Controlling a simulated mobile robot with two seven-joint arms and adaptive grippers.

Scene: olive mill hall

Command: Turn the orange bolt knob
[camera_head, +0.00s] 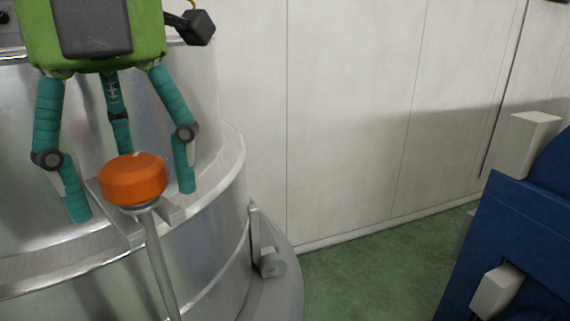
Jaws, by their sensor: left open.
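The orange bolt knob (133,180) sits on top of a slim metal rod (160,262) in front of a large shiny steel vessel (215,240). My left gripper (130,198) has a green body and teal fingers and comes down from the top left. Its fingers are spread open, one on the left of the knob, one on the right and one behind it. Gaps show between the knob and the side fingers. I cannot tell whether the rear finger touches the knob. My right gripper is not in view.
The steel vessel has a wide rim ledge behind the knob and a small bracket (268,262) on its right side. A pale panelled wall (350,110) stands behind. Blue equipment with pale blocks (520,240) is at the right. Green floor (375,275) lies clear between.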

